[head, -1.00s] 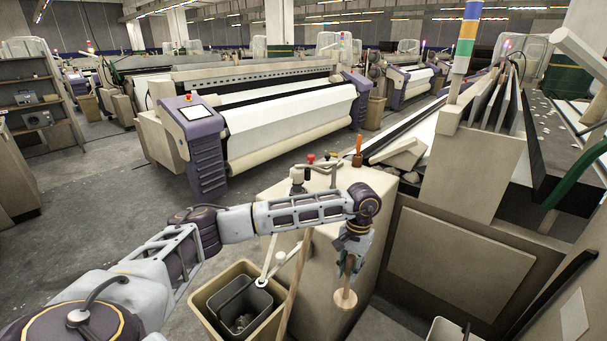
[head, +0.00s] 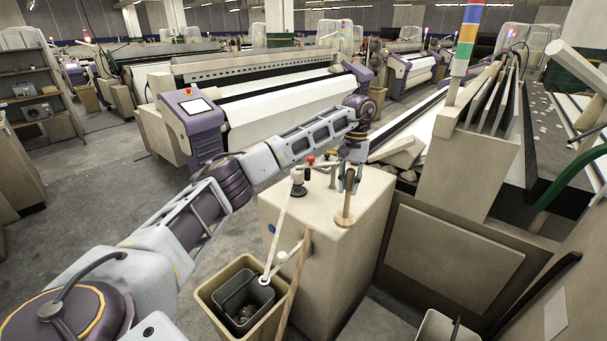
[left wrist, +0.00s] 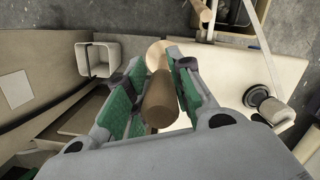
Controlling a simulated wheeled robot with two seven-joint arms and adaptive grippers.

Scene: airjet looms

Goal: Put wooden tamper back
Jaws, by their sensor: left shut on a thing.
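The wooden tamper (head: 346,217) has a round light disc at its lower end and a darker upright handle. My left gripper (head: 349,182) is shut on the handle, with the disc hanging downward. The tamper appears over the front right part of the cream cabinet top (head: 372,200); I cannot tell whether the disc touches it. The left wrist view shows the handle (left wrist: 160,102) between the green-padded fingers and part of the disc (left wrist: 156,54) beyond them. My right gripper is not in view.
A beige bin (head: 212,302) with a dark bucket (head: 247,292) inside stands left of the cabinet. A wooden pole (head: 294,285) leans there. Small knobs and a red button (head: 311,160) sit on the cabinet top. A loom (head: 270,100) stands behind.

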